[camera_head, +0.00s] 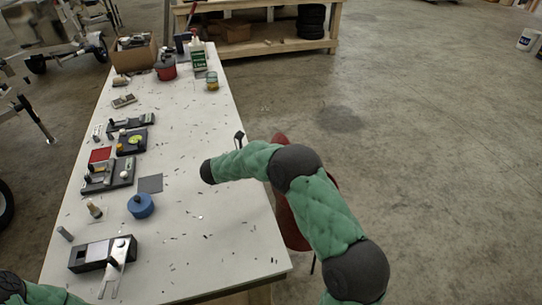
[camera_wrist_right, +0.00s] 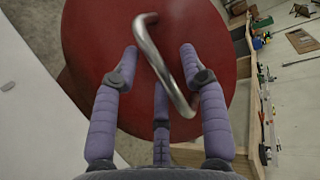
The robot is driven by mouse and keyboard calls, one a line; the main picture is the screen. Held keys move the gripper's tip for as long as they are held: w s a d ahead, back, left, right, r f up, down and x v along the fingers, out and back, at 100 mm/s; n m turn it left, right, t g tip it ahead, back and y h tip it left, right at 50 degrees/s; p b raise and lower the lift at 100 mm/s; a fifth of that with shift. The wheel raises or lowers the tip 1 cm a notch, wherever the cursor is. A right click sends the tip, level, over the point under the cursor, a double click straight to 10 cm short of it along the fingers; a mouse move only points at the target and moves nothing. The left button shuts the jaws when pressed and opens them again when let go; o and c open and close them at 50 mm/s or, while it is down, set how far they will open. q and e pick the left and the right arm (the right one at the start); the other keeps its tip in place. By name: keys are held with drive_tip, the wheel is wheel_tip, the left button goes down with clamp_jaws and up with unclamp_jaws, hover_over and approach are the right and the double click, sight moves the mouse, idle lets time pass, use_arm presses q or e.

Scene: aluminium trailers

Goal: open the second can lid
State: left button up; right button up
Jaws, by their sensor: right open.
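A round red can lid (camera_wrist_right: 90,35) fills much of the right wrist view. A bent metal handle (camera_wrist_right: 163,62) stands on it. My right gripper (camera_wrist_right: 158,58) is open, its fingers spread on both sides of the handle. I cannot tell whether they touch it. In the head view a red can (camera_head: 291,226) stands by the right edge of the table, mostly hidden behind my right arm. The right gripper's fingers are not clear there.
The long white table (camera_head: 185,215) carries a blue round object (camera_head: 141,206), a black box with a silvery lever (camera_head: 115,262), several small devices and a cardboard box (camera_head: 134,55). A wooden workbench (camera_head: 265,45) stands behind.

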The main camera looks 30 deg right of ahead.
drive_tip(key=v, duration=1.1)
drive_tip(key=shift+a, duration=0.2)
drive_tip(key=shift+r, duration=0.1)
